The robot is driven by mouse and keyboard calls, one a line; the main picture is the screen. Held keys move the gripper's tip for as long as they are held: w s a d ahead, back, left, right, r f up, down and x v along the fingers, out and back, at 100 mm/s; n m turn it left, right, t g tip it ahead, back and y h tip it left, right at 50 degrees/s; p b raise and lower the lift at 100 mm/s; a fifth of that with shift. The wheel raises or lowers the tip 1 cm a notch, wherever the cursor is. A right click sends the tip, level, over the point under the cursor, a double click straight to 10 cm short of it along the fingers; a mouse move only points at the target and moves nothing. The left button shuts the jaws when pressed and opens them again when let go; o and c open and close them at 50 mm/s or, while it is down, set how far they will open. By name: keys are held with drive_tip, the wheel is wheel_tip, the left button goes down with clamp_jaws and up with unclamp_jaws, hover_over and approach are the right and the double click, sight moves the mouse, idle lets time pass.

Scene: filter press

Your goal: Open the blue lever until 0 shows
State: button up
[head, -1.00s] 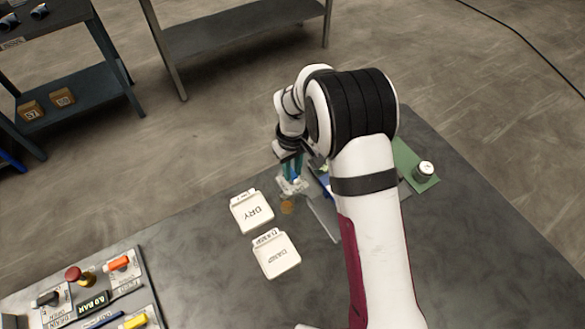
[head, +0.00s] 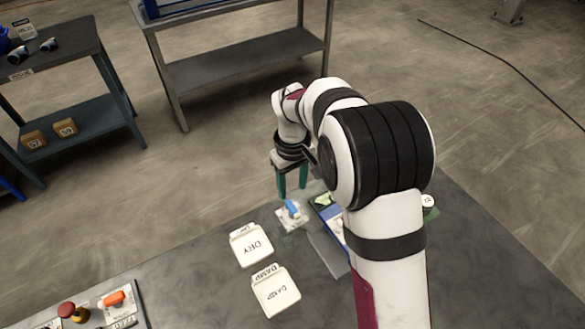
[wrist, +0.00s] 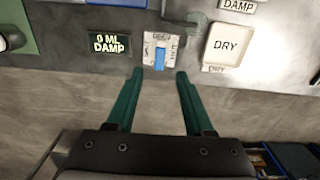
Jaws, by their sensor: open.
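The blue lever (head: 291,208) sits on a small pale labelled plate at the far side of the table. In the wrist view the lever (wrist: 160,58) lies lengthwise up and down the picture; the plate's small lettering is hard to read. Left of it, a dark display (wrist: 110,43) shows "0 ML DAMP" in bright letters. My gripper (head: 292,188) is open and empty, its green fingers above and beyond the lever, apart from it. In the wrist view my gripper (wrist: 159,74) has its fingertips spread on either side, below the lever.
A white DRY block (head: 251,246) and a white DAMP block (head: 276,292) lie nearer on the table. Bare floor lies beyond the table edge.

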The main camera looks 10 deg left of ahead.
wheel_tip(320, 180, up, 8)
drive_tip(key=shift+f, duration=0.15)
drive_tip(key=s+d+r+m, duration=0.6)
drive_tip(key=s+d+m, duration=0.1)
drive_tip(key=s+d, duration=0.45)
drive_tip(key=s+d+f+m+y, duration=0.1)
drive_tip(key=s+d+m, duration=0.2)
drive_tip(key=s, duration=0.4)
drive_tip(key=s+d+f+m, duration=0.2)
drive_tip(key=s+d+m, duration=0.1)
drive_tip(key=s, duration=0.5)
drive_tip(key=shift+m+y, duration=0.4)
drive_tip(key=shift+m, duration=0.5)
